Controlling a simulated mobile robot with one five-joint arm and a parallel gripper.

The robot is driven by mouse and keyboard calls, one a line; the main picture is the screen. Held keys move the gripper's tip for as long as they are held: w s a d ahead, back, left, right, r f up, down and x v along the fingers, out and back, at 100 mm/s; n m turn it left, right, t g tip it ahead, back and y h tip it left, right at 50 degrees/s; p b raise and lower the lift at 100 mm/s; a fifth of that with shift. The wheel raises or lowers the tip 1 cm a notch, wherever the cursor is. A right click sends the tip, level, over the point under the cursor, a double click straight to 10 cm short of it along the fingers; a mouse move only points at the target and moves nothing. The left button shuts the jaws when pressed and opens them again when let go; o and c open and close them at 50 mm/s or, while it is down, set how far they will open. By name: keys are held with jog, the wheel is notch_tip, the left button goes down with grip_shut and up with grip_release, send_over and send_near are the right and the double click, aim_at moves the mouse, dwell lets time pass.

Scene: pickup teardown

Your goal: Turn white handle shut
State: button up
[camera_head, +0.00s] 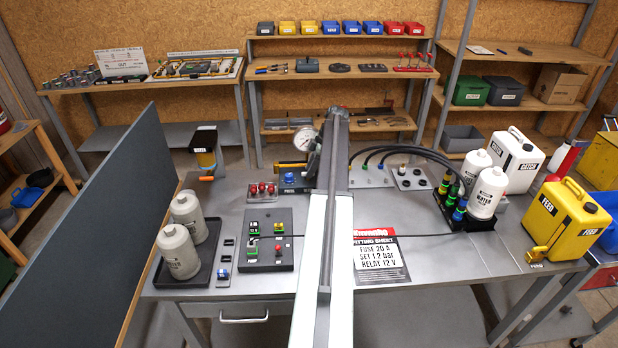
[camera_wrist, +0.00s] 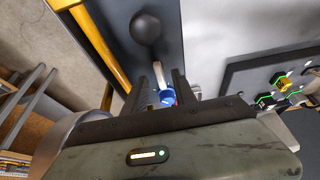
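In the wrist view a short white handle (camera_wrist: 159,76) shows between the two fingers of my gripper (camera_wrist: 160,80). The fingers stand apart with gaps beside the handle, so the gripper is open around it. A round blue part (camera_wrist: 167,98) sits at the handle's near end, partly hidden by the gripper body. In the head view my arm reaches away over the bench to the area near the pressure gauge (camera_head: 304,139). The handle and my fingertips cannot be made out there.
A black ball knob (camera_wrist: 146,27) stands just beyond the fingers, with a yellow bar (camera_wrist: 103,48) to its left. A dark panel with several connectors (camera_wrist: 275,85) lies to the right. The grey workbench (camera_head: 430,262) has free room around the printed sheet (camera_head: 381,260).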

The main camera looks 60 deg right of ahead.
jog(key=shift+a+f, duration=0.1)
jog(key=shift+f, duration=0.05)
jog(key=shift+w, duration=0.1)
grip_shut()
jog(key=shift+m, duration=0.3)
jog(key=m, duration=0.1)
jog(key=m+h, duration=0.1)
jog(key=m, duration=0.1)
jog(key=shift+a+m+t+h, duration=0.2)
jog(key=shift+m+t+h, duration=0.1)
jog(key=m+h, duration=0.1)
jog(key=m, duration=0.3)
jog(key=shift+a+m+h, duration=0.2)
jog(key=shift+m+h, duration=0.1)
jog(key=shift+h, duration=0.1)
jog(key=m, duration=0.2)
jog(key=m+h, duration=0.1)
jog(key=m, duration=0.1)
jog(key=shift+a+h, duration=0.15)
jog(key=shift+h, duration=0.15)
jog(key=shift+a+m+g+h, duration=0.1)
jog(key=shift+m+g+h, duration=0.3)
jog(key=shift+m, duration=0.85)
jog(key=shift+m+g+h, duration=0.3)
jog(key=shift+m+g, duration=0.1)
jog(key=shift+m, duration=0.85)
